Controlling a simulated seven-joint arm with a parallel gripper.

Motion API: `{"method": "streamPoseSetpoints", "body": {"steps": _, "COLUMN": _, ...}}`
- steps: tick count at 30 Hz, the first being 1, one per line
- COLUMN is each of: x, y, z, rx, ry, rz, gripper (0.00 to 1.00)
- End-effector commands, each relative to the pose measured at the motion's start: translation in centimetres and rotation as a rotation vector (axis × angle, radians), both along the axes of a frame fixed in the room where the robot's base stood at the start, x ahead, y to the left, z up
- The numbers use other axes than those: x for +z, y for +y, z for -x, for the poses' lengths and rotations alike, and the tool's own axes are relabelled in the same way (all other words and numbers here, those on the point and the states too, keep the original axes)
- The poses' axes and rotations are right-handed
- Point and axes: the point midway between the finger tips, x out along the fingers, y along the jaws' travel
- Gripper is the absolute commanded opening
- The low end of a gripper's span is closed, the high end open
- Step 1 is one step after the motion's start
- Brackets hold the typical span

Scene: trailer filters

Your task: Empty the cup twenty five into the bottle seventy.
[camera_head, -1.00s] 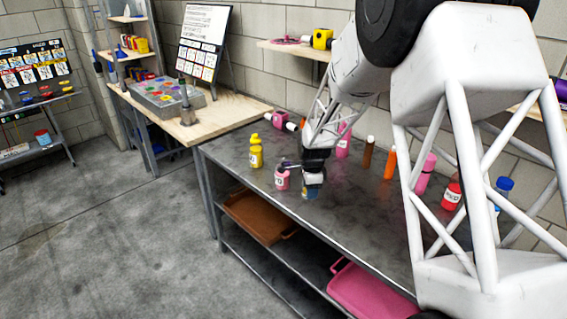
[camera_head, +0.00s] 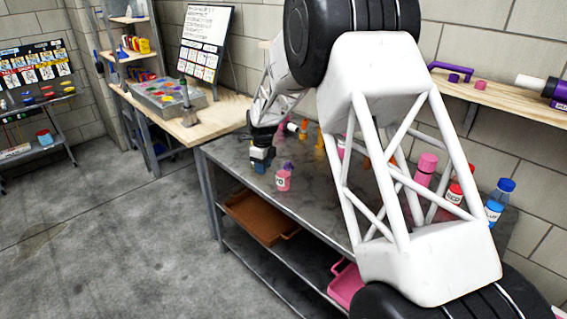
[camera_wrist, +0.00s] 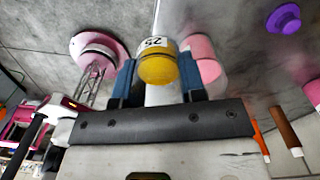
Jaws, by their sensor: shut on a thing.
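The yellow cup twenty five (camera_wrist: 157,67) sits between the blue fingers of my gripper (camera_wrist: 158,80) in the wrist view, its white "25" label showing. My gripper is shut on it. In the head view my gripper (camera_head: 261,163) is over the left end of the steel table, and the cup is hidden behind it. A pink labelled bottle (camera_head: 283,182) with a purple top stands just right of my gripper; its label is too small to read. I cannot tell for certain which thing is bottle seventy.
Other bottles stand along the back of the steel table (camera_head: 232,158), including a tall pink one (camera_head: 426,168), a red one (camera_head: 455,193) and a blue-capped one (camera_head: 493,212). The wooden bench (camera_head: 215,118) adjoins the table at left. Purple and pink items lie on the wall shelf (camera_head: 500,96).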

Motion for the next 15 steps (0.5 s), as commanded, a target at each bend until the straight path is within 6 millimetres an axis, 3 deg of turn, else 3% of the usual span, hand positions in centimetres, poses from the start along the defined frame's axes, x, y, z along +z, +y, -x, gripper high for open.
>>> {"method": "streamPoseSetpoints", "body": {"steps": 15, "x": 0.37, "y": 0.94, "z": -1.20, "rx": -0.035, "ry": 0.002, "rz": 0.008, "gripper": 0.15}}
